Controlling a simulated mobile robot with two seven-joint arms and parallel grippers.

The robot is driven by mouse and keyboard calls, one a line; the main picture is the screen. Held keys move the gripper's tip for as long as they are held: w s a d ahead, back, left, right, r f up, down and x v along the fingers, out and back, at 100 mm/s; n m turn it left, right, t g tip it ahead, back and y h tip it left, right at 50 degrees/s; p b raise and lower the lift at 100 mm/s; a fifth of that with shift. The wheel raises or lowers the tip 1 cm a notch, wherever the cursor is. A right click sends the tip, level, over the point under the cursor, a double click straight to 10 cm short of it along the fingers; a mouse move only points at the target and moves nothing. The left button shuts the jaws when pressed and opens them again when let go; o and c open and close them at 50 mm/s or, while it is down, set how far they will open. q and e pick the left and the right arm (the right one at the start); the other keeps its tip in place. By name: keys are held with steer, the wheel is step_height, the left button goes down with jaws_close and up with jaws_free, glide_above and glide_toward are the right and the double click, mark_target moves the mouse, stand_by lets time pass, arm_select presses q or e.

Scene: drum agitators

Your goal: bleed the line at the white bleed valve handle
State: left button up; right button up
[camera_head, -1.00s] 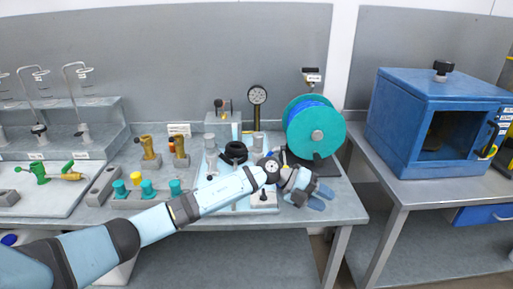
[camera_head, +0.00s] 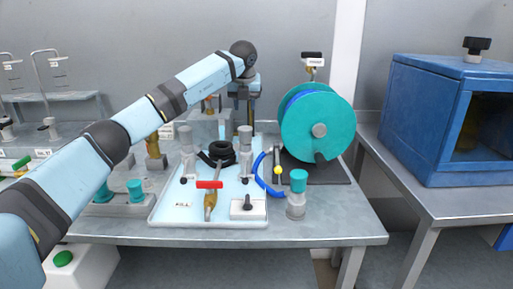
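My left gripper (camera_head: 243,108) hangs at the end of its raised arm, above the back of the white tray (camera_head: 165,213). Its fingers are small and dark, and I cannot tell whether they are open or shut. I cannot make out a clearly white bleed valve handle. A brass valve with a black top and a white tag (camera_head: 312,63) stands behind the reel, to the right of the gripper and apart from it. The dial gauge is hidden behind the gripper. My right gripper is not in view.
A teal reel (camera_head: 318,125) stands right of the tray. A blue hose (camera_head: 262,178) curves beside it. A teal-capped cylinder (camera_head: 297,195) stands near the bench's front right. A white box with a black knob (camera_head: 248,208) sits in the tray. A blue cabinet (camera_head: 425,120) is farther right.

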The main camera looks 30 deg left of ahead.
arm_select(q)
steer(key=b+x, duration=0.1)
steer(key=x, duration=0.6)
steer(key=b+x, duration=0.2)
steer(key=x, duration=0.5)
steer(key=shift+w+d+f, duration=0.15)
steer(key=shift+d+f, duration=0.05)
steer(key=shift+f, duration=0.15)
steer(key=shift+w+f+b, duration=0.1)
steer(key=shift+f+b, duration=0.05)
steer(key=shift+b, duration=0.15)
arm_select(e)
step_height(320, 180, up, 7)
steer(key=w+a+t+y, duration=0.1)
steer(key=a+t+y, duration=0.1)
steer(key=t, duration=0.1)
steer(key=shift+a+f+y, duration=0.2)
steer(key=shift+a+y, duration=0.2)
arm_select(q)
jaws_close()
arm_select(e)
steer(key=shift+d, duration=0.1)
